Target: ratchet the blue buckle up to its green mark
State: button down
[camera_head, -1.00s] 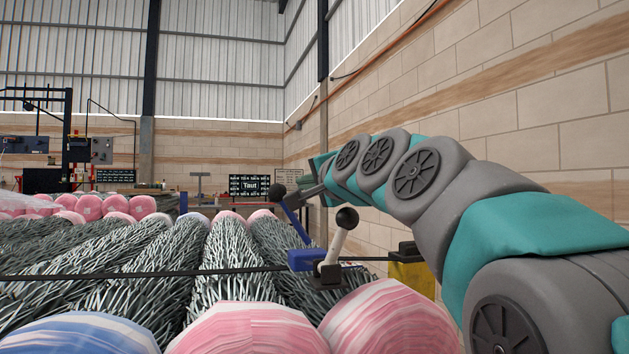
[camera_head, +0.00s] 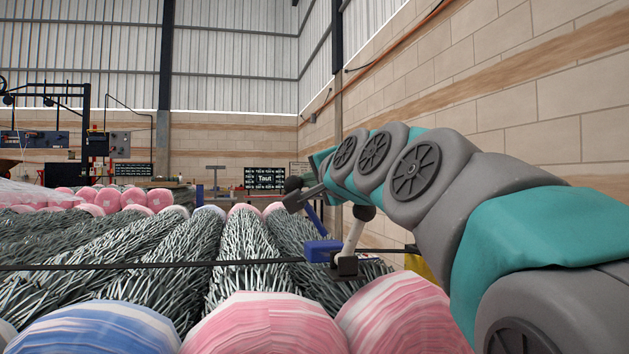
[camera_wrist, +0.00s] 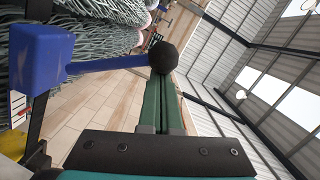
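The blue buckle (camera_head: 322,251) sits on a dark strap (camera_head: 215,263) that runs across the mesh rolls. Its blue lever (camera_head: 313,217) slants up to the left and ends in a black ball knob (camera_head: 293,185). In the wrist view the buckle (camera_wrist: 38,58) is at the left, with its lever reaching across to the knob (camera_wrist: 163,57). My gripper (camera_head: 291,205) is at the knob in the head view. In the wrist view its green fingers (camera_wrist: 162,80) lie close together, a thin slit between them, tips overlapped by the knob. Contact is unclear. I see no green mark.
A pale lever (camera_head: 355,235) with a dark knob stands just right of the buckle, partly behind my arm. Pink and blue wrapped roll ends (camera_head: 265,325) fill the front. A screen reading "Taut" (camera_head: 265,179) stands behind. A brick wall is at the right.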

aim_at(287, 190)
jog(key=shift+a, duration=0.15)
jog(key=shift+s+a+f+n+b, duration=0.25)
jog(key=shift+a+f+n+b, duration=0.15)
jog(key=shift+a+n, duration=0.45)
jog(key=shift+s+a+f+n+h+b, duration=0.2)
jog(key=shift+a+f+n+b, duration=0.1)
jog(key=shift+a+f+n, duration=0.25)
jog(key=shift+s+a+f+n+h+b, duration=0.1)
jog(key=shift+a+f+n+h+b, duration=0.15)
jog(key=shift+n, duration=0.45)
jog(key=shift+s+a+f+n+h+b, duration=0.2)
jog(key=shift+a+f+n+b, duration=0.55)
jog(key=shift+n, duration=0.25)
jog(key=shift+s+a+f+n+h+b, duration=0.15)
jog(key=shift+a+f+n+b, duration=0.4)
jog(key=shift+f+n, duration=0.35)
jog(key=shift+r, duration=0.1)
